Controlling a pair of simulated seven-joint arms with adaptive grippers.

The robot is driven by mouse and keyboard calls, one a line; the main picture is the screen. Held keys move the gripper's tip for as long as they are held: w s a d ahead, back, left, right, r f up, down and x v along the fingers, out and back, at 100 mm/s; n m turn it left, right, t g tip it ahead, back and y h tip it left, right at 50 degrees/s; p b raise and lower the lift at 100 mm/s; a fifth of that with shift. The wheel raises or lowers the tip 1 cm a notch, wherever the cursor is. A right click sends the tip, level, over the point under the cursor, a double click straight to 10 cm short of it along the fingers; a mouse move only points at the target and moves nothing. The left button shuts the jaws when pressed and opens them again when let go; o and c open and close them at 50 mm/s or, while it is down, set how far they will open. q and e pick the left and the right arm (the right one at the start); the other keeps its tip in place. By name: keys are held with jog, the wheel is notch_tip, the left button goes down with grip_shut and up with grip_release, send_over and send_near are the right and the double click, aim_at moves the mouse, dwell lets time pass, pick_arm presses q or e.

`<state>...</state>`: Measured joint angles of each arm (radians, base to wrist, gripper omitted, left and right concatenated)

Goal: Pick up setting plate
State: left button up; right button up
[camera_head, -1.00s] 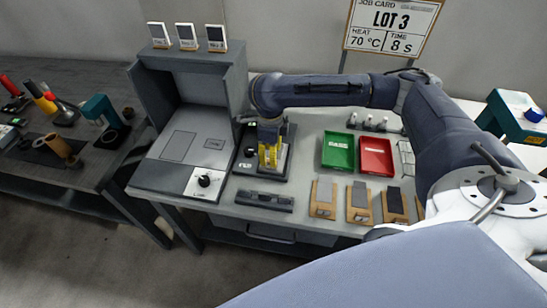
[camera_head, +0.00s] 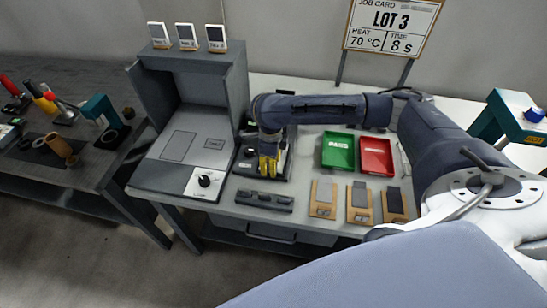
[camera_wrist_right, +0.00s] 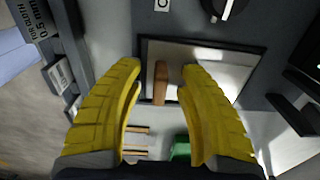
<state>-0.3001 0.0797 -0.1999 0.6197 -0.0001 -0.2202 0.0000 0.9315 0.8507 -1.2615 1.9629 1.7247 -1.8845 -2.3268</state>
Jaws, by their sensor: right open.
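A bright metal plate in a dark frame (camera_wrist_right: 215,58), which looks like the setting plate, lies below my right gripper (camera_wrist_right: 161,68) in the right wrist view. A brown wooden bar (camera_wrist_right: 160,83), seemingly the plate's handle, shows between the two yellow fingers, closer to the left one. The fingers are apart and I see no clear contact with the bar. In the head view my right gripper (camera_head: 268,172) points down over the dark fixture right of the grey press and hides most of the plate. My left gripper is not in view.
The grey press (camera_head: 190,150) stands to the left. A dark slotted block (camera_head: 264,200) lies in front of the gripper. A green tray (camera_head: 338,151), a red tray (camera_head: 376,156) and wooden boards with sample strips (camera_head: 323,198) lie to the right.

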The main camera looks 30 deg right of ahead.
jog(key=shift+c, duration=0.2)
grip_shut()
jog(key=shift+r, duration=0.1)
